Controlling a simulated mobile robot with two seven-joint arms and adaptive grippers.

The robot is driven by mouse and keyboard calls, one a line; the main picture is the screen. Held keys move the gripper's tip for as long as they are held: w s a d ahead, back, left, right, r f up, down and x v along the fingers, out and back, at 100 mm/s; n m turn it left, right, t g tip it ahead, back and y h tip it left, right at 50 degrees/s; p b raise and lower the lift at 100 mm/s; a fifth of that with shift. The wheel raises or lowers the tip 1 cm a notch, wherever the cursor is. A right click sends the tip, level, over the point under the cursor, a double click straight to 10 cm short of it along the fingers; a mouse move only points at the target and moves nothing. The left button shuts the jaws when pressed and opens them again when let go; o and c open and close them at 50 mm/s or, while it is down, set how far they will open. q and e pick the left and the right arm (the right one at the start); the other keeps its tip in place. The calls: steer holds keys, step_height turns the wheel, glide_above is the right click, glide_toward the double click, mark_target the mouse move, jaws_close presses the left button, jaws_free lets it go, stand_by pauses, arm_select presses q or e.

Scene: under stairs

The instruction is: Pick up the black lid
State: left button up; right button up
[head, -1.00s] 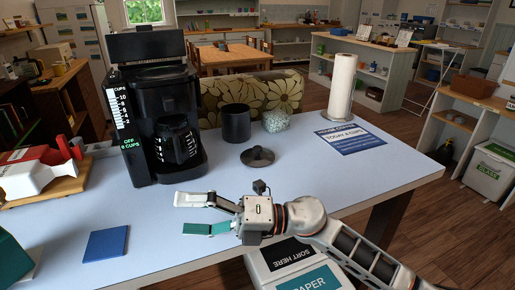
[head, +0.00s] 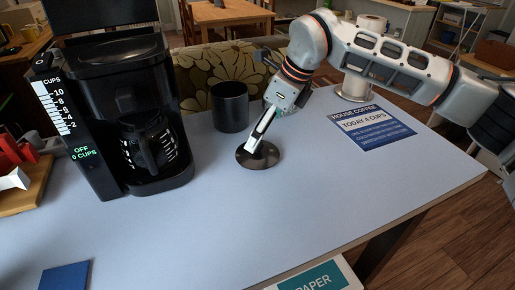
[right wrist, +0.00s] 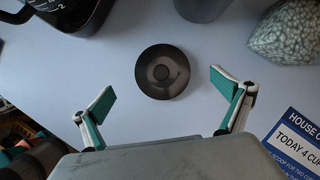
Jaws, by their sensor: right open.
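The black lid (head: 259,155) lies flat on the pale blue tabletop, in front of the black canister (head: 230,107). In the right wrist view the lid (right wrist: 162,72) is a dark disc with a round knob in its middle. My right gripper (head: 262,150) points down over the lid and covers part of it. In the right wrist view my right gripper (right wrist: 162,86) is open, with one teal-padded finger on each side of the lid and clear space between. The lid is not held. My left gripper is not in view.
A black coffee maker (head: 115,100) stands left of the lid. A blue-and-white sign (head: 373,127) lies to the right. The tabletop in front is clear, with a blue square (head: 66,277) at lower left.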

mark_target(257, 150)
steer(key=shift+x, duration=1)
steer(key=x, duration=0.4)
steer(key=shift+d+f, duration=0.15)
steer(key=shift+f, duration=0.35)
steer(key=shift+c, duration=0.4)
